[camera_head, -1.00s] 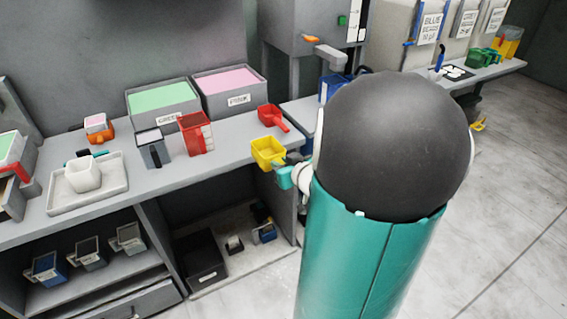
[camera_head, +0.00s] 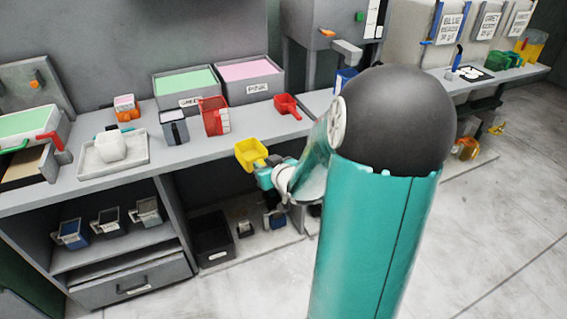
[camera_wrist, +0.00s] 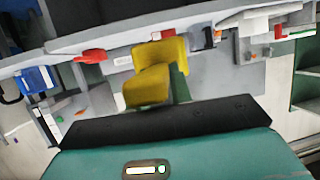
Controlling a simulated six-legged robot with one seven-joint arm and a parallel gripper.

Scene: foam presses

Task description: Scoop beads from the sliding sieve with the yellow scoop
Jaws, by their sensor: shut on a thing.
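The yellow scoop (camera_head: 250,154) is held in my gripper (camera_head: 266,172) in the head view, at the front edge of the grey bench. The wrist view also shows the yellow scoop (camera_wrist: 155,72) straight ahead of the wrist, with a green finger of my gripper (camera_wrist: 178,84) beside it. My gripper is shut on it. The scoop's bowl looks empty in the head view. I cannot tell which thing is the sliding sieve; part of the bench on the right is hidden behind my arm.
A grey press (camera_head: 330,30) stands behind. Floor at right is open.

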